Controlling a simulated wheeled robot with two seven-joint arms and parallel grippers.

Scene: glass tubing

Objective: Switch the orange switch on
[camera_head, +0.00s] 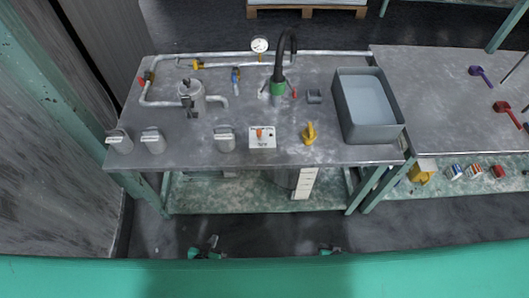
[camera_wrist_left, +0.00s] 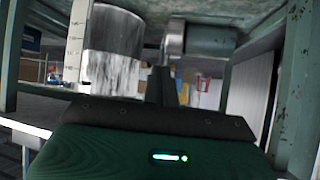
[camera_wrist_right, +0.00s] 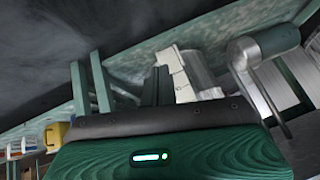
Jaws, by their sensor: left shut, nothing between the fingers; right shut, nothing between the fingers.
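The orange switch (camera_head: 259,133) is a small orange lever on a pale box (camera_head: 263,144) near the front edge of the grey bench top, in the head view. The lever's exact position is too small to tell. My left gripper (camera_head: 205,247) is low in front of the bench, left of the switch and well apart from it. Its shut, empty fingers show in the left wrist view (camera_wrist_left: 162,86). My right gripper (camera_head: 330,251) is low in front of the bench, right of the switch. Its fingers also show shut and empty (camera_wrist_right: 156,86). Neither wrist view clearly shows the switch.
A grey metal canister (camera_head: 225,138) stands left of the switch box and a yellow-orange valve (camera_head: 309,133) right of it. Behind are a black hose (camera_head: 282,58), a grey basin (camera_head: 366,103) and piping with a gauge (camera_head: 260,45). The bench's front edge lies between my grippers and its top.

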